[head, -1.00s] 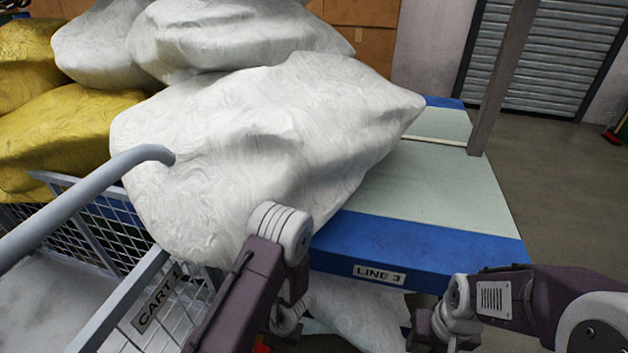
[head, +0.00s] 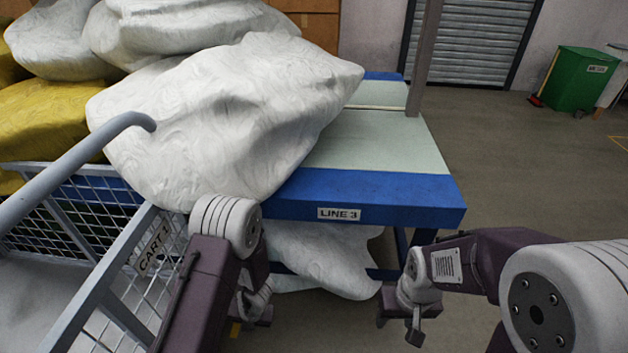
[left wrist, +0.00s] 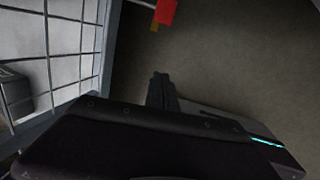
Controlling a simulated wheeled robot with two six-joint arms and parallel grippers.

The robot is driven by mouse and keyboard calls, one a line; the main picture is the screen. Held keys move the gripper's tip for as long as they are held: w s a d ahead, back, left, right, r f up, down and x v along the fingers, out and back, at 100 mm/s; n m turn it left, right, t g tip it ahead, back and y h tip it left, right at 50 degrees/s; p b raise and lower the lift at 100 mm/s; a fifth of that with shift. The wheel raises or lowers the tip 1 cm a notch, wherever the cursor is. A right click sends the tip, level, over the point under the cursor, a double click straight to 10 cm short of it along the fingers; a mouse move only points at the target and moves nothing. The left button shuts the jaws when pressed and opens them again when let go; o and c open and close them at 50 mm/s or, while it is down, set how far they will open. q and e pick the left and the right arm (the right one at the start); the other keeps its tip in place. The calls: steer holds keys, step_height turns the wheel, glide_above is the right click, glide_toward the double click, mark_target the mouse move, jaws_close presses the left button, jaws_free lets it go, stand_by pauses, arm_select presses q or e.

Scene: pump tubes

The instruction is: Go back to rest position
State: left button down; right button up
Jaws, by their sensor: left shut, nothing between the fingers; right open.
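My left gripper (left wrist: 160,88) shows in the left wrist view with its fingers shut and empty, over bare floor. In the head view my left arm hangs beside the cart, in front of the table, and its gripper is mostly hidden behind the arm. My right gripper (head: 398,324) is open and empty, low in front of the table's right end and apart from it. Nothing is held by either gripper.
The wire cart labelled CART 1 (head: 112,300) stands close on the left. The blue-edged LINE 3 table (head: 390,150) bears a large white sack (head: 225,115). Another white sack (head: 325,258) lies under it. A green bin (head: 585,80) stands far right. Floor on the right is clear.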

arm_select(q)
steer(key=w+d+r+m+t+h, duration=0.1)
steer(key=w+r+m, duration=0.1)
steer(key=r+m, duration=0.35)
steer(key=w+r+m+t+h+p, duration=0.1)
steer(key=w+r+m+t, duration=0.15)
steer(key=r, duration=0.55)
steer(key=w+d+r+m+t+h, duration=0.1)
steer(key=w+r+m, duration=0.15)
steer(key=r, duration=0.45)
steer(key=s+a+m+g, duration=0.1)
steer(key=s+m+g, duration=0.1)
steer(key=s+m, duration=0.75)
steer(key=s+m+g, duration=0.3)
steer(key=s+m, duration=0.2)
steer(key=m, duration=1)
step_height(320, 180, up, 39)
steer(key=p, duration=3.8)
steer(key=shift+w+f, duration=0.15)
steer(key=shift+w, duration=0.05)
steer(key=shift+t, duration=0.25)
